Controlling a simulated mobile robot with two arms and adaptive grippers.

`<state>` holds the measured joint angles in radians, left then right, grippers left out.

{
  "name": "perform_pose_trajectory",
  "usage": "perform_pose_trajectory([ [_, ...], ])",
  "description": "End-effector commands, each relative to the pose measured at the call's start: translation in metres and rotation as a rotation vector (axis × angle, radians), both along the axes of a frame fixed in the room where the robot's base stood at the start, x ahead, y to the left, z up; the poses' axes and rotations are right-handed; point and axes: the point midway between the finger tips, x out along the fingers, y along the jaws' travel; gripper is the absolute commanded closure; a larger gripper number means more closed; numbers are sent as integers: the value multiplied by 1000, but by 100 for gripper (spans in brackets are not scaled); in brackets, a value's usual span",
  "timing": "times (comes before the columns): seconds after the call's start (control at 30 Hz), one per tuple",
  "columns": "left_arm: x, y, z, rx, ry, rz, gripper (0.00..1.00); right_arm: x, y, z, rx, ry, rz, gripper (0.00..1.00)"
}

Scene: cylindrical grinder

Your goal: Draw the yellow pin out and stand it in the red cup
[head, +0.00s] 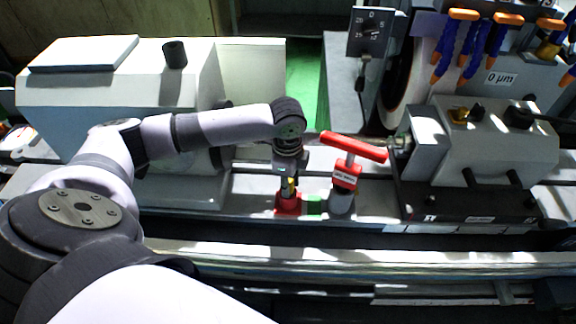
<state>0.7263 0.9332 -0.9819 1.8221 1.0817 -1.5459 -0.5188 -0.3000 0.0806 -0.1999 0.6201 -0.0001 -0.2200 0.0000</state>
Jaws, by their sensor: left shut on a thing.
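My left gripper (288,180) points down in the middle of the head view, shut on the yellow pin (290,186). Only a small yellow part of the pin shows between the dark fingers. The red cup (288,204) is right below the fingertips, on the machine's ledge. The fingers hide part of the cup's top, so I cannot tell whether the pin's lower end is inside it or just above it. My right gripper is not in view.
A red T-shaped handle (353,147) on a grey post with a red label stands close to the right of the cup. A green patch (314,207) lies between them. The grey workhead (470,150) stands at right, a pale machine housing (110,90) at left.

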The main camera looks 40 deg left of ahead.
Motion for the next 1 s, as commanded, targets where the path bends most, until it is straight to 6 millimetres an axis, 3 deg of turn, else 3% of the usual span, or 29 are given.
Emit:
perform_pose_trajectory([
  [0.37, 0, 0, -10, 0, 0, 0, 100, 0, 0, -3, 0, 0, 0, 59],
  [0.4, 0, 0, -10, 0, -1, 0, 76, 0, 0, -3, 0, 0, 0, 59],
  [0.73, 0, 0, -10, 0, 1, 0, 54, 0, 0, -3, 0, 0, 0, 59],
  [1.0, 0, 0, -10, 0, 1, 0, 53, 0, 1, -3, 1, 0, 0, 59],
])
